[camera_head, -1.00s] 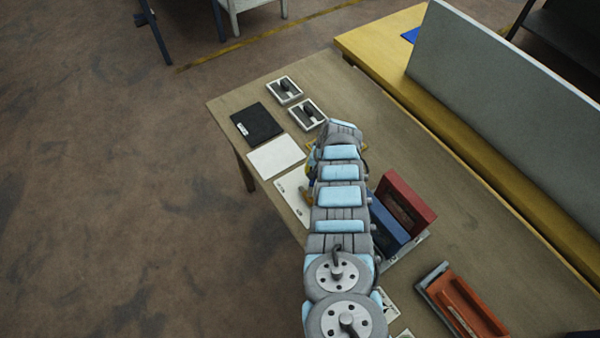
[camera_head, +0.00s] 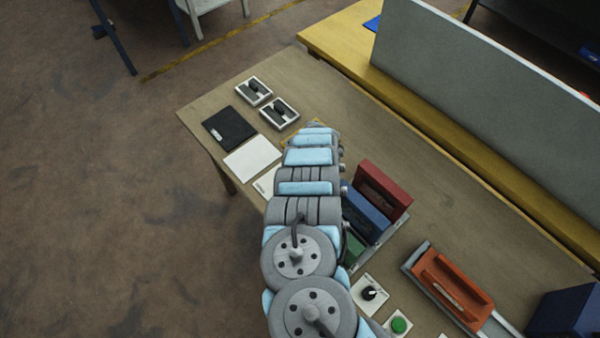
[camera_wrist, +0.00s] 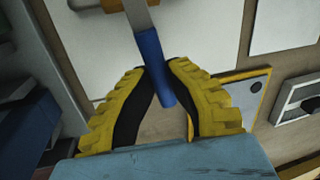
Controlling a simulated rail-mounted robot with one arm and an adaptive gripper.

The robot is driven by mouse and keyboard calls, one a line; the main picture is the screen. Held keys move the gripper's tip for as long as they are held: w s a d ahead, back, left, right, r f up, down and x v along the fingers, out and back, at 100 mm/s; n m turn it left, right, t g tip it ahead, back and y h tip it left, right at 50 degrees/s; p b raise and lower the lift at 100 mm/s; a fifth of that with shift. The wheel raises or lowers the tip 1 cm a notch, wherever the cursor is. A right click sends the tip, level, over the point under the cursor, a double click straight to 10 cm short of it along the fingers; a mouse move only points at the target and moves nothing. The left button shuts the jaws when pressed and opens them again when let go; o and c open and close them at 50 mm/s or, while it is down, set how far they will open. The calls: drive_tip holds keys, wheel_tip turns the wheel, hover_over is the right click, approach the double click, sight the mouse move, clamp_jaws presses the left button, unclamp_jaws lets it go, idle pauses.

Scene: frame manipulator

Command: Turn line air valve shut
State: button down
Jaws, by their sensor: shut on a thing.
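In the wrist view a lever with a blue grip (camera_wrist: 153,68) and a grey metal shank (camera_wrist: 138,15) comes down from the top edge, in front of a pale plate (camera_wrist: 92,45). My gripper (camera_wrist: 163,72) has yellow ribbed fingers with black pads, one on each side of the blue grip. The fingers are shut on it near its lower end. The valve body is out of the wrist view. In the head view my arm covers the lever and my gripper.
A black pad (camera_head: 229,127), a white sheet (camera_head: 252,158) and two framed switches (camera_head: 254,91) lie on the table's far left. Red (camera_head: 383,190) and blue (camera_head: 366,212) upright blocks stand close right of my arm. An orange tray (camera_head: 452,286) lies farther right.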

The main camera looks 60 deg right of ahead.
drive_tip(key=shift+s+a+f+m, duration=0.1)
drive_tip(key=shift+s+a+m, duration=0.1)
drive_tip(key=shift+s+m, duration=0.5)
drive_tip(key=shift+w, duration=0.1)
drive_tip(key=c, duration=1)
unclamp_jaws()
wheel_tip(320, 180, up, 2)
drive_tip(key=shift+s+a+r, duration=0.15)
drive_tip(key=shift+s+r, duration=0.05)
drive_tip(key=shift+r, duration=0.4)
wheel_tip(320, 180, up, 9)
drive_tip(key=s, duration=0.1)
drive_tip(key=shift+s+a+f, duration=0.2)
drive_tip(key=shift+s+a, duration=0.05)
drive_tip(key=shift+s, duration=0.15)
